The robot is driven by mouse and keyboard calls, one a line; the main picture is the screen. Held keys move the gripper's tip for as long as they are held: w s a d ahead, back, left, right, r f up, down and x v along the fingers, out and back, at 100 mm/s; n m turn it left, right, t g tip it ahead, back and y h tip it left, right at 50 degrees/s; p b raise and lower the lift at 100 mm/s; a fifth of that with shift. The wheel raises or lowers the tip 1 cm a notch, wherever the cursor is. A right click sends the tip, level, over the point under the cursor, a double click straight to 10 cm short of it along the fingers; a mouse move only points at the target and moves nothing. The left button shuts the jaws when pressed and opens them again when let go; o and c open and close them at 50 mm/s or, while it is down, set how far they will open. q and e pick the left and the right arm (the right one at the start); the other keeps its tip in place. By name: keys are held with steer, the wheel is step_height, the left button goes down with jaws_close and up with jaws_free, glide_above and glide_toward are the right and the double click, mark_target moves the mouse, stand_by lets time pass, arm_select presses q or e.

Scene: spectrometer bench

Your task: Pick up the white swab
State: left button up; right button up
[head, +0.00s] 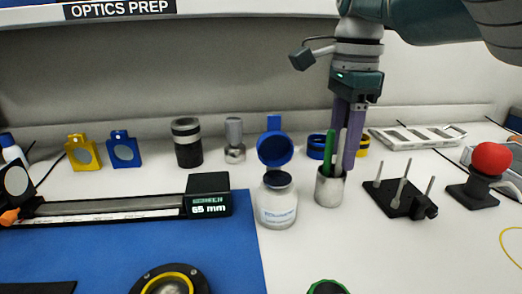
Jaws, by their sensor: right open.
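The white swab (341,154) stands upright in a small metal cup (330,188) at the centre right of the bench. A green stick (329,152) stands beside it on the left in the same cup. My right gripper (344,148) comes down from above over the cup, with its purple fingers pointing down. It is open, and the white swab shows between the fingers. I cannot tell whether a finger touches the swab. The swab's lower end is hidden in the cup. My left gripper is not in view.
A white jar (277,203) with its blue lid (275,148) raised stands left of the cup. A black stand with metal pegs (401,198) is close on the right.

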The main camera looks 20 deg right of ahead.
steer(key=shift+f, duration=0.55)
jaws_close()
